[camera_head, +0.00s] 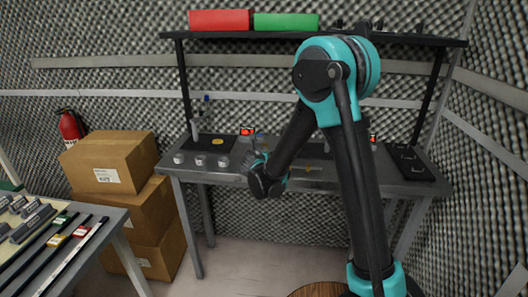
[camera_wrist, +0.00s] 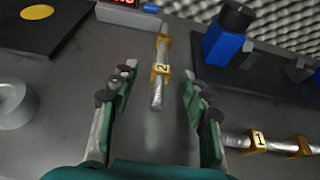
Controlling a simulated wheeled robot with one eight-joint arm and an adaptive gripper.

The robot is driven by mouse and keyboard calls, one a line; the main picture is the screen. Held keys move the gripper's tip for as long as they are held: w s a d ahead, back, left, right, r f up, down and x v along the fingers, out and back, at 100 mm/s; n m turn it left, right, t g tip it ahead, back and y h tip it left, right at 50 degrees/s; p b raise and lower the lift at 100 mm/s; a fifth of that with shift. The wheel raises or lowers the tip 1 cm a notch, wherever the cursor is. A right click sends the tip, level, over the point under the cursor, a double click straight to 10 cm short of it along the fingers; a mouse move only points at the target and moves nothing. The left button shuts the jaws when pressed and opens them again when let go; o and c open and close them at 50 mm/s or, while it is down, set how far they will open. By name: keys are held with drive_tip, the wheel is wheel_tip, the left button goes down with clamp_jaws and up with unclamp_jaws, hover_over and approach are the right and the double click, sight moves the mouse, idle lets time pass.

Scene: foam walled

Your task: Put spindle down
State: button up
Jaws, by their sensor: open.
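A silver spindle (camera_wrist: 157,95) with gold collars, one marked 2, lies between my gripper's fingers in the wrist view. It appears to rest on the grey table, with clear gaps to both fingers. My gripper (camera_wrist: 159,74) is open, with one green-padded finger on each side of it. A second silver spindle (camera_wrist: 283,145) with gold collars, one marked 1, lies right of the right finger. In the head view my gripper (camera_head: 252,163) is low over the front of the workbench (camera_head: 205,174); the spindle there is too small to make out.
A red-digit display (camera_head: 247,131) stands behind my gripper. Left are a black pad with a yellow disc (camera_head: 217,141) and several grey cylinders (camera_head: 223,161). A blue-and-black device (camera_wrist: 225,35) stands right in the wrist view. A shelf (camera_head: 400,38) spans above; cardboard boxes (camera_head: 110,160) stand left.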

drive_tip(key=x, duration=0.4)
drive_tip(key=shift+w+d, duration=0.15)
drive_tip(key=shift+w, duration=0.3)
clamp_jaws()
